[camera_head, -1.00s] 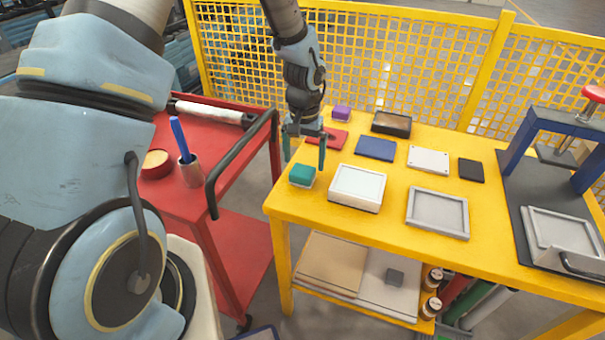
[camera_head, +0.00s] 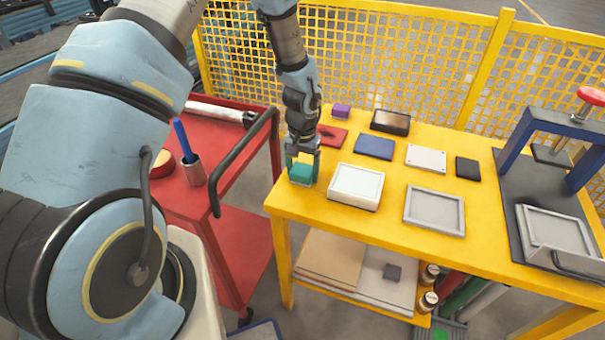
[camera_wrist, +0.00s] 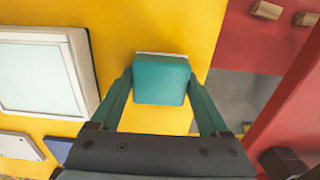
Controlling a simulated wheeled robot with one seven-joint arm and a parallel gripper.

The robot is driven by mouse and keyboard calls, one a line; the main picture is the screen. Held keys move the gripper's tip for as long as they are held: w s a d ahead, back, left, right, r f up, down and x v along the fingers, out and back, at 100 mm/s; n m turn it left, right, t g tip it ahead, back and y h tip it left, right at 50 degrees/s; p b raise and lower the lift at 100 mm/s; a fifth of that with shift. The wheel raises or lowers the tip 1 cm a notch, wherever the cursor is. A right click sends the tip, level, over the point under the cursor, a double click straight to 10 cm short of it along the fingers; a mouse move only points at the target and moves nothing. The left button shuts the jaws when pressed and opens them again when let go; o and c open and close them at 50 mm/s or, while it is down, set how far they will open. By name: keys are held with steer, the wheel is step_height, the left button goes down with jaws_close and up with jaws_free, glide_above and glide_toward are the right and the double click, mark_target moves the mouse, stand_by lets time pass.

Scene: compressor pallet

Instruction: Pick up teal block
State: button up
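The teal block (camera_head: 302,173) stands at the near left corner of the yellow table, on a thin pale base. My gripper (camera_head: 303,168) is down around it, pointing downward, with one finger on each side. In the wrist view, the teal block (camera_wrist: 161,80) sits between the two teal fingertips of my gripper (camera_wrist: 161,76). The fingers appear to touch its left and right sides, with no clear gap. The block appears to be still at table level. Its lower part is partly hidden in the wrist view.
A white-topped box (camera_head: 355,187) stands close right of the block. A red plate (camera_head: 332,136), a purple block (camera_head: 341,111) and a blue plate (camera_head: 374,147) lie behind. A red cart (camera_head: 228,170) with a black handle is at the left. A yellow mesh fence (camera_head: 400,60) runs behind the table.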

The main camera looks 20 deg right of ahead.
mark_target(303, 169)
steer(key=c, duration=0.9)
steer(key=shift+r, duration=0.15)
step_height(303, 169, up, 10)
steer(key=b, duration=0.3)
steer(key=o, duration=0.9)
steer(key=c, duration=0.7)
steer(key=shift+d, duration=0.1)
